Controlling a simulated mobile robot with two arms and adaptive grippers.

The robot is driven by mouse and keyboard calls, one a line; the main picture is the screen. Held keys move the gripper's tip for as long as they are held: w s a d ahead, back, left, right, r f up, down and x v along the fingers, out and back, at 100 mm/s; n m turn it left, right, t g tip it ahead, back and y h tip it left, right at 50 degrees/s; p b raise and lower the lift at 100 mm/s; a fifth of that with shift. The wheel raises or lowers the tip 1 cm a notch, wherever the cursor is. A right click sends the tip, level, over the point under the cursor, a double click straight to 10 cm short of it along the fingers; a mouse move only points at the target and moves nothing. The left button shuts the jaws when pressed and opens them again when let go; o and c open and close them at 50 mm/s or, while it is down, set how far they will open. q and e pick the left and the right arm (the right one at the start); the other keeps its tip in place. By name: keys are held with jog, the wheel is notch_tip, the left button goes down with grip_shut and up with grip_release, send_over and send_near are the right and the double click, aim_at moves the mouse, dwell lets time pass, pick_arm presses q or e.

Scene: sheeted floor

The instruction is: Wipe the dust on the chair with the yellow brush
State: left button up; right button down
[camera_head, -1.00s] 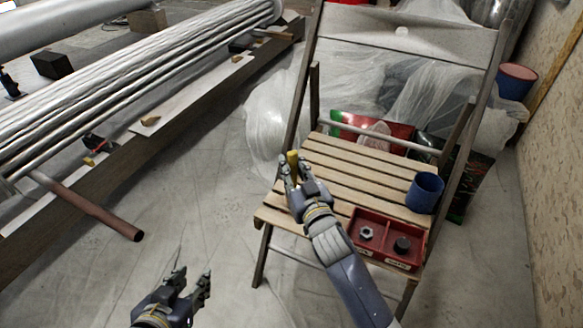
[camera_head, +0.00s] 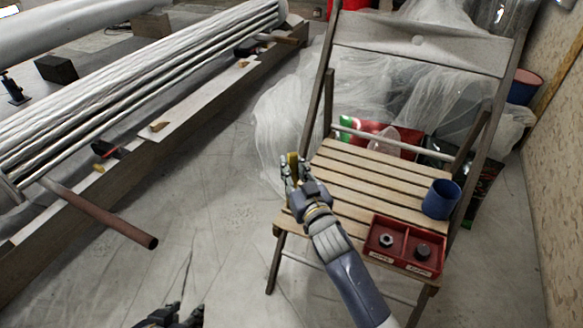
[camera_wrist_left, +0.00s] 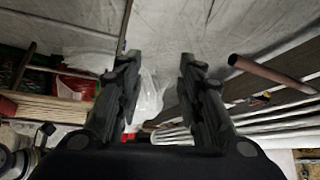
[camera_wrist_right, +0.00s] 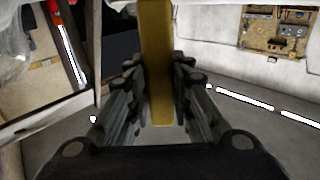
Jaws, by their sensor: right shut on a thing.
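A wooden folding chair (camera_head: 372,180) with a slatted seat stands right of centre in the head view. My right gripper (camera_head: 291,172) is at the left edge of the seat, shut on the yellow brush (camera_head: 293,160). The yellow brush handle also fills the middle of the right wrist view (camera_wrist_right: 157,60). The brush's bristle end cannot be made out. My left gripper (camera_head: 178,316) is low at the bottom edge of the head view, away from the chair. In the left wrist view its fingers (camera_wrist_left: 158,75) are apart with nothing between them. Dust on the seat is not clearly visible.
A blue cup (camera_head: 441,199) and a red two-part tray (camera_head: 404,258) holding small metal parts stand on the seat's right side. Plastic sheeting (camera_head: 285,120) lies behind the chair. A brown pipe (camera_head: 105,215) sticks out at the left. Floor between is clear.

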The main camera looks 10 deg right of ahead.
aim_at(293, 153)
jog(key=shift+r, duration=0.8)
jog(key=shift+r+p, duration=0.4)
jog(key=shift+p, duration=0.2)
pick_arm(q)
jog(key=shift+s+a+f+g+y, duration=0.5)
jog(key=shift+s+a+f+g, duration=1)
jog(key=shift+s, duration=2.45)
pick_arm(e)
jog(key=shift+r+p, duration=0.8)
jog(key=shift+r, duration=0.05)
jog(key=shift+r+p, duration=0.65)
jog(key=shift+p, duration=0.05)
jog(key=shift+r+p, duration=0.65)
jog(key=shift+r, duration=0.05)
pick_arm(q)
notch_tip(293, 153, down, 10)
jog(key=g+p, duration=0.1)
jog(key=shift+d+g, duration=0.15)
jog(key=shift+g, duration=0.15)
pick_arm(e)
jog(key=shift+r, duration=0.6)
pick_arm(q)
jog(key=shift+s, duration=0.1)
